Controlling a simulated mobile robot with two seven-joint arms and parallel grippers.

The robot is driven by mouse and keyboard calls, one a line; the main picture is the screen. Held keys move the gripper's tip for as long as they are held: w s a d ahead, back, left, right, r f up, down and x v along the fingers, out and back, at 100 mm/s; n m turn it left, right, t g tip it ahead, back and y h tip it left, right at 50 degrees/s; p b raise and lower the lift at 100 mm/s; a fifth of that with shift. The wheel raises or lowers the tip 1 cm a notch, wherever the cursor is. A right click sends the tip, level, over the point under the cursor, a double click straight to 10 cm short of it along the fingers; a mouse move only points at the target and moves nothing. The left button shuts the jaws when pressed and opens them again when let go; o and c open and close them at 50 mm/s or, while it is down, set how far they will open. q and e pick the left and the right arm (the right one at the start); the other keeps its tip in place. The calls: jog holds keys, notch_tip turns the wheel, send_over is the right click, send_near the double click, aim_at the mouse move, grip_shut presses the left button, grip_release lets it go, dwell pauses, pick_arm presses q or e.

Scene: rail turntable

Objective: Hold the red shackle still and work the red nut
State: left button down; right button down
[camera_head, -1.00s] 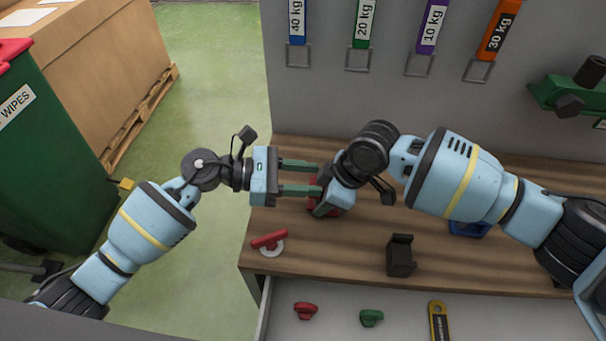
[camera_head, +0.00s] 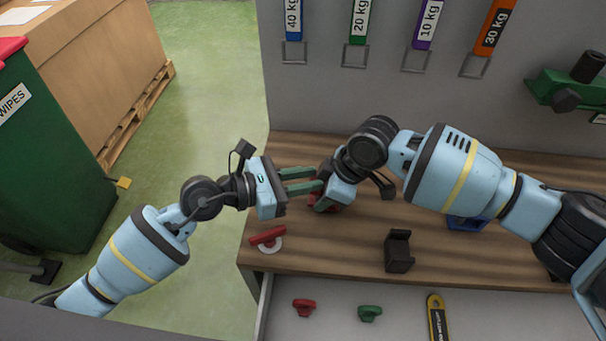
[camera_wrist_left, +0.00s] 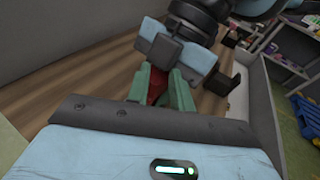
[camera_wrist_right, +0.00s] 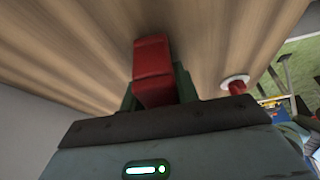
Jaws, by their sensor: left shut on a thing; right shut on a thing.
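A red piece (camera_head: 316,199) stands on the wooden bench, mostly hidden by my two grippers. My right gripper (camera_head: 325,203) comes down on it from the upper right. In the right wrist view its fingers are shut on a blocky red part, the red shackle (camera_wrist_right: 152,56). My left gripper (camera_head: 318,180) reaches in from the left, tilted, with its green fingers close against my right gripper. In the left wrist view these fingers are shut around a small red part (camera_wrist_left: 157,84), which looks like the red nut. Its outline and the join between the two red parts are hidden.
A red handle on a white disc (camera_head: 267,238) lies near the bench's front left corner. A black bracket (camera_head: 398,252) stands to the right. The open drawer below holds a red knob (camera_head: 304,307), a green knob (camera_head: 370,313) and a yellow-black tool (camera_head: 437,318).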

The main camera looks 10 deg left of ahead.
pick_arm(q)
jog(key=n+t, duration=0.1)
jog(key=n+t+y, duration=0.1)
jog(key=t+y, duration=0.1)
jog(key=shift+w+a+r+n+t, duration=0.15)
jog(key=shift+w+a+n+t, duration=0.15)
jog(key=shift+n, duration=0.1)
jog(key=c, duration=1.3)
grip_release()
jog(key=shift+d, duration=0.1)
jog(key=shift+s, duration=0.1)
